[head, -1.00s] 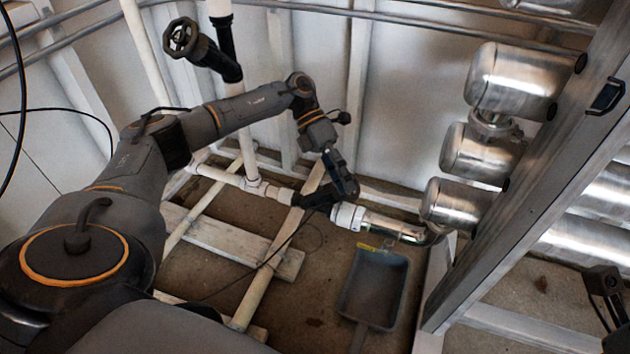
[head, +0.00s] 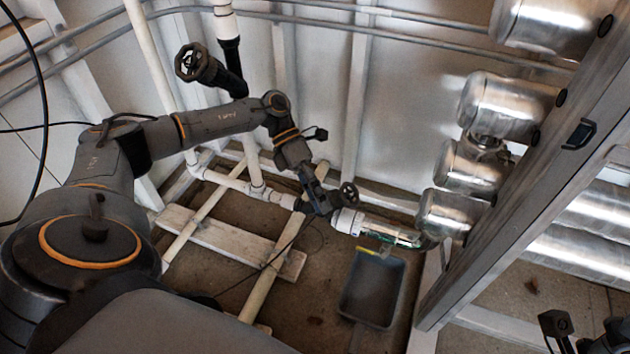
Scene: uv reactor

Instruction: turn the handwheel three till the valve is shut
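A small dark handwheel (head: 349,195) sits on a black valve in the low white pipe run, right of my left gripper. My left gripper (head: 314,190) is over the black valve body, close beside the wheel; contact and finger opening are too small and dark to tell. A second black handwheel (head: 188,62) stands out on a dark valve stem at the upper left, away from both grippers. No number shows on either wheel. Part of my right gripper (head: 580,332) shows at the lower right corner, far from both wheels; its finger state is unclear.
Steel cylinders (head: 470,168) stand in a stepped row at the right, behind a sloping grey beam (head: 530,165). A dark dustpan-like tray (head: 372,288) lies on the floor below the pipe. White pipes and wooden beams (head: 230,243) cross the floor.

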